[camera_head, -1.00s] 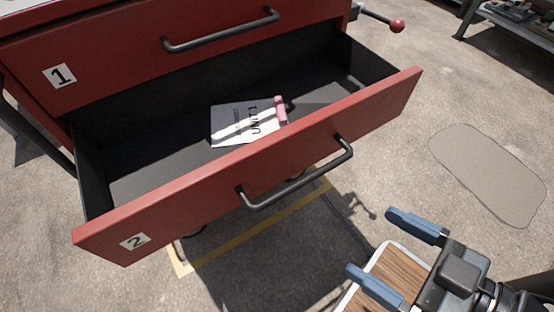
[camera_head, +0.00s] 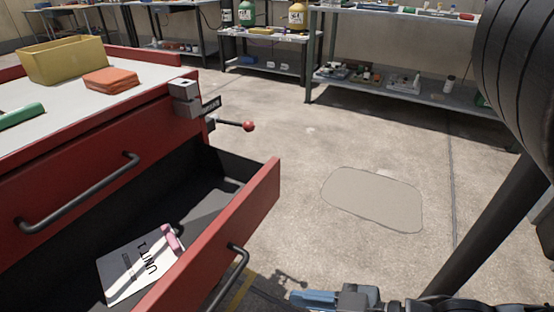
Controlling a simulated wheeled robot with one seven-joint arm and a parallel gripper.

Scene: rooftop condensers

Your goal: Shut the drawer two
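Drawer two (camera_head: 228,225) is a red-fronted drawer with a dark interior, pulled well out of the red cabinet below drawer one (camera_head: 75,205). Its black bar handle (camera_head: 240,262) shows on the outer face; its number label is out of view now. A card marked UNIT 1 with a pink clip (camera_head: 130,270) lies inside it. My gripper (camera_head: 312,298) is at the bottom edge, right of the handle and apart from it. Only a blue finger part and some of the body show, so its opening is not visible.
A vise with a red-knobbed lever (camera_head: 248,126) sticks out from the cabinet's corner. A yellow bin (camera_head: 60,60) and an orange cloth-like block (camera_head: 110,79) sit on top. Metal shelves (camera_head: 400,85) stand behind. The concrete floor right of the drawer is clear, with a flat patch (camera_head: 372,198).

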